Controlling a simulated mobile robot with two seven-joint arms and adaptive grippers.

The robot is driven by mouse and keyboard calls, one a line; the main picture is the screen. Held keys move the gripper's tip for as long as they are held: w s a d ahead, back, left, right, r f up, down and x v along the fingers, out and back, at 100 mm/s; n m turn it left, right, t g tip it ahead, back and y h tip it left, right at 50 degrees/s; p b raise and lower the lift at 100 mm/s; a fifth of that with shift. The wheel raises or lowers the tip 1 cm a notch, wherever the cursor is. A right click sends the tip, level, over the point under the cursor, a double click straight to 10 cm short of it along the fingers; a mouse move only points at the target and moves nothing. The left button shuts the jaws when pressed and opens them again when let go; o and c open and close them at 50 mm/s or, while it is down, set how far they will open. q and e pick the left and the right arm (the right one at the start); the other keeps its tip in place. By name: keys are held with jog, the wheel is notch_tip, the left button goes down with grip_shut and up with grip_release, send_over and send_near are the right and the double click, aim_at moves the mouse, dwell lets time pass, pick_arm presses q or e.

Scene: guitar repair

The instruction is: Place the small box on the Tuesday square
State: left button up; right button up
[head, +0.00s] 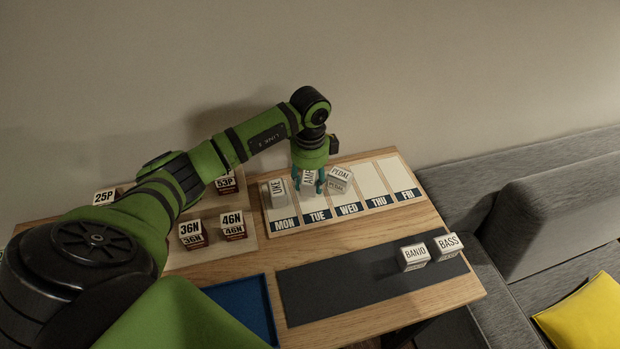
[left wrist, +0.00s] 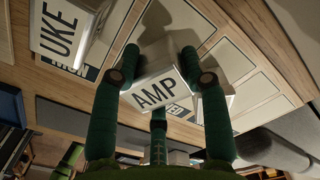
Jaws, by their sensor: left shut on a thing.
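A small white box marked AMP (head: 307,179) is between the fingers of my left gripper (head: 308,184), over the Tuesday square (head: 316,206) of the day board. In the left wrist view, the green fingers (left wrist: 160,62) are shut on the AMP box (left wrist: 158,92), one on each side. The gripper points down. I cannot tell whether the box touches the board. The fingers and wrist hide part of the box and square. My right gripper is not in view.
A UKE box (head: 278,192) stands on Monday and a PEDAL box (head: 340,180) on Wednesday, close beside. Thursday (head: 370,182) and Friday (head: 396,174) are bare. BANJO (head: 413,256) and BASS (head: 448,245) boxes stand on a dark mat (head: 340,293). A blue tray (head: 245,304) lies left of it.

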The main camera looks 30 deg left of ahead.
aim_at(310, 175)
pick_arm(q)
jog(key=shift+f, duration=0.55)
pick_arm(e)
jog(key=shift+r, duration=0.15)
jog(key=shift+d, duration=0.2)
pick_arm(q)
jog(key=shift+f, duration=0.2)
jog(key=o, duration=1.2)
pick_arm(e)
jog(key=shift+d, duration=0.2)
pick_arm(q)
jog(key=shift+r, duration=0.1)
jog(key=shift+r, duration=0.25)
notch_tip(310, 175, up, 10)
jog(key=shift+r+b, duration=0.25)
jog(key=shift+b, duration=0.85)
jog(key=shift+r, duration=0.65)
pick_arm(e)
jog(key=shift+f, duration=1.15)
